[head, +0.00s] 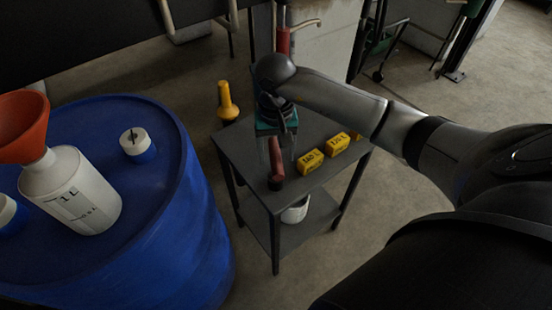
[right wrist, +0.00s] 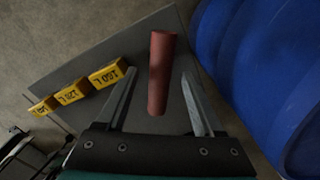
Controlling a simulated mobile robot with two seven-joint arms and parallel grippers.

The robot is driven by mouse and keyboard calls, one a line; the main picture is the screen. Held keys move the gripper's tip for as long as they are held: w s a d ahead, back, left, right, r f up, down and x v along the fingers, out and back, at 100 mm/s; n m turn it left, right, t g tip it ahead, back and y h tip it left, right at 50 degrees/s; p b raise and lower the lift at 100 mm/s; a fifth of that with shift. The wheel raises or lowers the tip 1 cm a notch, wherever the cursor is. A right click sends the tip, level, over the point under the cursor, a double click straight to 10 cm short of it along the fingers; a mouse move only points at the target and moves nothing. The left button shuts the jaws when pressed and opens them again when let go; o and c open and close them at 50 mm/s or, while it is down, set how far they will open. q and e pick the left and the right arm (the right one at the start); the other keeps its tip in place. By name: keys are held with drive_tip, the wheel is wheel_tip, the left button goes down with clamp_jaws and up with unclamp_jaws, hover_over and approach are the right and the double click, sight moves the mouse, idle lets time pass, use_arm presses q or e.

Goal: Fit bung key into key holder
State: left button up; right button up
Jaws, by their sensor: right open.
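A dark red cylinder (head: 276,182), perhaps the bung key, is at the grey table (head: 238,155). The red cylinder (right wrist: 162,72) also shows in the right wrist view, between and beyond my finger ends. My right gripper (head: 278,158) points down over the table, open, with one finger on each side of the cylinder. In the right wrist view its fingers (right wrist: 158,80) stand apart, and a gap shows on both sides of the cylinder. No thing is clearly recognisable as the key holder. My left gripper is not in view.
Yellow labelled blocks (head: 310,161) stand on the table to the right of the cylinder. A white pot (head: 295,210) is on the lower shelf. A blue drum (head: 185,215) at left carries a white bottle (head: 75,190) and a slotted white cap (head: 135,140). A yellow object (head: 227,103) stands behind.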

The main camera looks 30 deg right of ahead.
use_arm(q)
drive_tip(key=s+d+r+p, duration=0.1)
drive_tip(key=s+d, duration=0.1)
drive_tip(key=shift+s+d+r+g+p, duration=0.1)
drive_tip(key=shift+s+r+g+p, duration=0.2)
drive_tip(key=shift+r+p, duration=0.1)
use_arm(e)
wheel_tip(320, 180, up, 11)
drive_tip(key=shift+r, duration=0.15)
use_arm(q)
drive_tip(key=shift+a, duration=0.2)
